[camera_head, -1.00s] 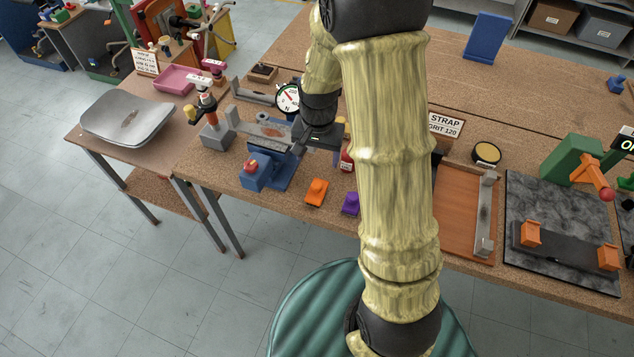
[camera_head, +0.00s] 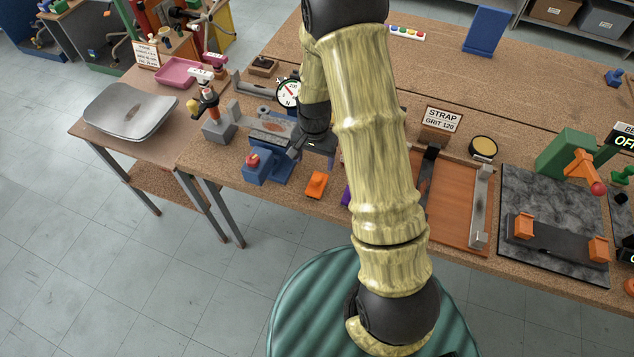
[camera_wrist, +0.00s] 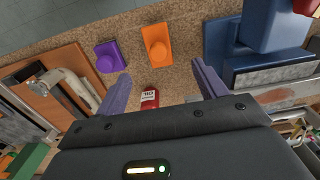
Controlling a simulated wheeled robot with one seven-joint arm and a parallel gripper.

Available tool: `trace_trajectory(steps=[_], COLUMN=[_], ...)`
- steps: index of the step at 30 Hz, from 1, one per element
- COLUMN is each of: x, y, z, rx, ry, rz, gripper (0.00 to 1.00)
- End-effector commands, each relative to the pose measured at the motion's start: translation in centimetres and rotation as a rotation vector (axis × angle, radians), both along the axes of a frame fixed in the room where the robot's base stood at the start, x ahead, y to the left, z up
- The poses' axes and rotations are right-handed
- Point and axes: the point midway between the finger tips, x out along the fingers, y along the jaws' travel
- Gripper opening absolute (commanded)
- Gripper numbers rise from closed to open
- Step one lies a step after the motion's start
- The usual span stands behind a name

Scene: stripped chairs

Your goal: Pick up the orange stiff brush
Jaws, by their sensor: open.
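The orange stiff brush (camera_head: 316,185) lies near the front edge of the workbench, right of the blue device with a red button. In the wrist view the orange brush (camera_wrist: 156,44) lies beyond the fingertips, roughly between their lines. A purple brush (camera_wrist: 109,56) lies to its left there; in the head view the purple brush (camera_head: 346,195) is mostly behind my arm. My gripper (camera_wrist: 160,82) is open and empty. In the head view my gripper (camera_head: 306,146) hangs above the bench, behind the orange brush, its fingers hard to make out.
A small red bottle (camera_wrist: 150,98) stands between my fingers' lines in the wrist view. The blue device (camera_head: 262,170) is close by the brush. A wooden strap tray (camera_head: 455,205) and a dark stone slab (camera_head: 555,225) lie to the right.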

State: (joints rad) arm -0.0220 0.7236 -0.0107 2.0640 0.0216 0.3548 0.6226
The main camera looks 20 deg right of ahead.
Motion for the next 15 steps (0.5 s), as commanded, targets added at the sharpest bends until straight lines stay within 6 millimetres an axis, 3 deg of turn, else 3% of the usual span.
trace_trajectory(steps=[15], x=[0.0], y=[0.0], z=[-6.2], rx=[0.0], ry=[0.001], rz=[0.001], gripper=[0.71])
